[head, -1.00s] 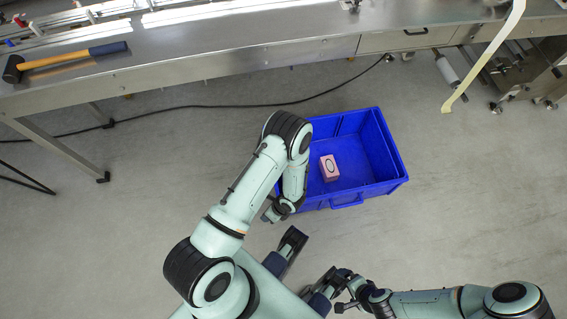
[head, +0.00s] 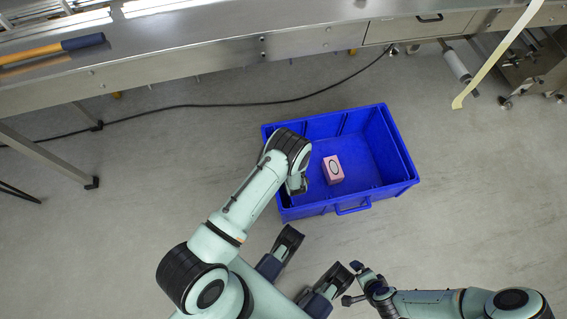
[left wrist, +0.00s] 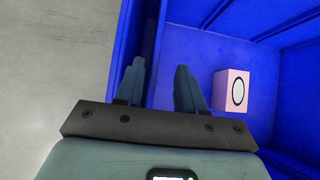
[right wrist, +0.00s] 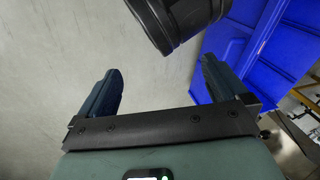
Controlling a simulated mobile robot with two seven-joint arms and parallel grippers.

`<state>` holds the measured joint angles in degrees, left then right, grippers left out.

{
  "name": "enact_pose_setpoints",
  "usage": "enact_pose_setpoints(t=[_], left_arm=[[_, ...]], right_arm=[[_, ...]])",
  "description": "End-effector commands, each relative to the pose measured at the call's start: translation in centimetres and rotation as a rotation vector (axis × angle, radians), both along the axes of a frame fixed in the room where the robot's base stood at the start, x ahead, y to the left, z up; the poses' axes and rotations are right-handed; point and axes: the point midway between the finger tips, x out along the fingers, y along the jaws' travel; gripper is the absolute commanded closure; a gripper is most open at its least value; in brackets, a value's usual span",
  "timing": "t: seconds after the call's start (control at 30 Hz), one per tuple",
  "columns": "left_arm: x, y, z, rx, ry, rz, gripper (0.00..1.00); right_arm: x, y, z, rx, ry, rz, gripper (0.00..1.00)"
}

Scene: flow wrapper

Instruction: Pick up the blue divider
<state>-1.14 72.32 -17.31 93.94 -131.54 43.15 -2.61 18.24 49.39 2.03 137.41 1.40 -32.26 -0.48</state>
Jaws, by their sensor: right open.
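A blue bin (head: 401,152) stands on the floor with a pink box (head: 333,168) inside. I cannot make out a separate blue divider from the bin's blue walls. My left arm reaches over the bin's left side, and the left gripper is mostly hidden under it in the head view. In the left wrist view my left gripper (left wrist: 158,83) is open, its fingers apart above the bin's left wall, left of the pink box (left wrist: 232,91). I cannot tell if they touch the wall. My right gripper (head: 352,283) is open and empty, low in front of the bin.
A black cable (head: 230,104) lies on the floor behind the bin. The floor right of the bin is clear.

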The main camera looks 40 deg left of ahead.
Motion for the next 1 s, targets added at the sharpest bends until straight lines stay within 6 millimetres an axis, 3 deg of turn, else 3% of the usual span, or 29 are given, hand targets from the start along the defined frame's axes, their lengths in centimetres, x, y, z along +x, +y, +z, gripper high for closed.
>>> enact_pose_setpoints(t=[0.4, 0.67, 0.7, 0.8, 1.0], left_arm=[[1.7, 3.0, -3.7, 0.0, 0.001, 0.001, 0.62], [1.9, 3.2, -3.7, 0.0, -0.001, 0.001, 0.62], [1.9, 3.2, -3.7, 0.0, -0.001, 0.001, 0.68], [1.9, 3.2, -3.7, 0.0, -0.001, 0.001, 1.0], [1.9, 3.2, -3.7, 0.0, -0.001, 0.001, 1.0]], right_arm=[[2.2, -1.5, -2.4, -0.034, -0.053, -0.029, 0.0], [2.3, -1.6, -2.4, -0.036, -0.054, -0.031, 0.0], [2.3, -1.6, -2.4, -0.036, -0.054, -0.031, 0.0], [2.2, -1.6, -2.4, -0.036, -0.054, -0.031, 0.0], [2.2, -1.6, -2.4, -0.036, -0.054, -0.03, 0.0]])
